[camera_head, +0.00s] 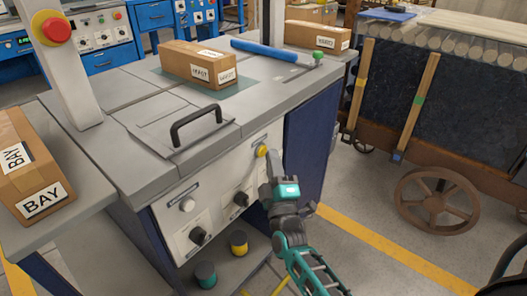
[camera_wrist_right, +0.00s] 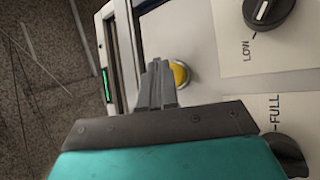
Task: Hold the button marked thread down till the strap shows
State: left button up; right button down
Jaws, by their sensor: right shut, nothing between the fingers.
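A yellow round button (camera_head: 262,151) sits at the upper right of the machine's light front panel (camera_head: 222,200); its marking is too small to read. My right gripper (camera_head: 268,160) is shut and empty, with its fingertips at the button. In the right wrist view the shut fingers (camera_wrist_right: 158,75) partly cover the yellow button (camera_wrist_right: 181,74). I cannot tell whether the button is pressed in. No strap can be made out on the machine top (camera_head: 130,90). My left gripper is not in view.
A handle (camera_head: 196,122) and a cardboard box (camera_head: 198,64) are on top. A red stop button (camera_head: 56,28) is on a post. A loaded cart (camera_head: 440,110) stands right, past open floor.

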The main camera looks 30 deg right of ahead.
jog(key=shift+w+a, duration=0.2)
jog(key=shift+w, duration=0.15)
dwell(1.6)
jog(key=shift+s, duration=0.1)
jog(key=shift+s+d+p, duration=0.35)
jog(key=shift+s+p, duration=0.2)
jog(key=shift+s, duration=0.1)
jog(key=shift+s+d+p, duration=0.3)
jog(key=shift+s+p, duration=0.15)
jog(key=shift+s, duration=0.35)
jog(key=shift+s+d+p, duration=0.35)
jog(key=shift+s+p, duration=0.05)
jog(key=shift+s, duration=0.35)
jog(key=shift+s+d+p, duration=0.3)
jog(key=shift+s+p, duration=0.15)
jog(key=shift+s, duration=0.35)
